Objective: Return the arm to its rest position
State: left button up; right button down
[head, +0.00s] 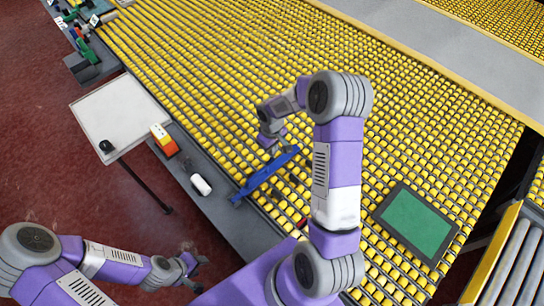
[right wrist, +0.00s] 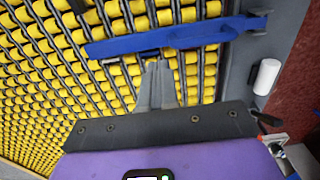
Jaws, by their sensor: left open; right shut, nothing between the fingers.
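My right arm reaches out over the yellow roller bed (head: 220,80) in the head view. Its gripper (head: 277,146) is just above the rollers, close to the upper end of a long blue bar (head: 262,178). In the right wrist view the gripper's fingers (right wrist: 158,70) are together and empty, with tips near the blue bar (right wrist: 205,32); whether they touch it I cannot tell. My left arm is low at the left in the head view. Its gripper (head: 198,266) is open and empty over the red floor, clear of the roller bed.
A grey edge ledge (head: 222,215) carries a white cylinder (head: 201,185) and an orange, white and yellow box (head: 163,141). A white panel (head: 120,112) on a dark pole stands left of it. A dark-framed green panel (head: 418,223) lies on the rollers at right. The far rollers are clear.

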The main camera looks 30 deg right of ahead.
jog(key=shift+r, duration=1.1)
jog(key=shift+r, duration=0.1)
